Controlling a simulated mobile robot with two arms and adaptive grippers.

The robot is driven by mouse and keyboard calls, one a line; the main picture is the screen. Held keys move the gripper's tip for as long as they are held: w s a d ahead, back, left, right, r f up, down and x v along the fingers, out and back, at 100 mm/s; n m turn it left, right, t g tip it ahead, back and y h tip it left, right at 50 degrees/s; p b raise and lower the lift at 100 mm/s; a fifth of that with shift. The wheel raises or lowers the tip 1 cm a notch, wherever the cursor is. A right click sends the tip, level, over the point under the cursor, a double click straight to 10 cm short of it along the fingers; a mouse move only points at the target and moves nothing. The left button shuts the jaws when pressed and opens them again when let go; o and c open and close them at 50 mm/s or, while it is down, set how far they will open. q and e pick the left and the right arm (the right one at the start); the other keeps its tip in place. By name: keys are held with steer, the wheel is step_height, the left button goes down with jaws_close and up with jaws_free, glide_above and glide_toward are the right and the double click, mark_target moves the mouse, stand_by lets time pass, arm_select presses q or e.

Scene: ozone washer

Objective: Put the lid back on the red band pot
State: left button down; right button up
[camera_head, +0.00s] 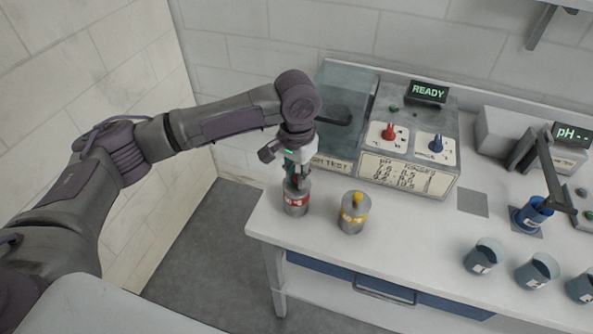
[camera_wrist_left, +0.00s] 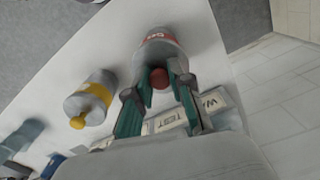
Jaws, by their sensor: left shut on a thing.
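The red band pot (camera_head: 296,202) stands upright at the left end of the bench, a grey can with a red band. It also shows in the left wrist view (camera_wrist_left: 164,48). My left gripper (camera_head: 297,174) points down right over the pot's top. Its green-lined fingers are shut on the red knob of the lid (camera_wrist_left: 159,78). The lid is at the pot's mouth; the fingers partly hide it, and I cannot tell whether it sits flush. My right gripper is not in view.
A yellow band pot (camera_head: 353,213) with a yellow knob stands close to the right. The washer (camera_head: 411,150), with red and blue knobs and a READY display, is behind. Several grey cups (camera_head: 486,256) stand at the right. The bench's front edge is close to both pots.

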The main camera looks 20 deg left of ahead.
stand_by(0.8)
arm_select(q)
steer(key=shift+p, duration=0.75)
steer(key=shift+p, duration=0.7)
steer(key=shift+f+p, duration=0.15)
steer(key=shift+p, duration=0.5)
stand_by(1.1)
steer(key=shift+p, duration=0.65)
stand_by(0.4)
stand_by(0.4)
steer(key=c, duration=1)
jaws_free()
steer(key=shift+o, duration=0.5)
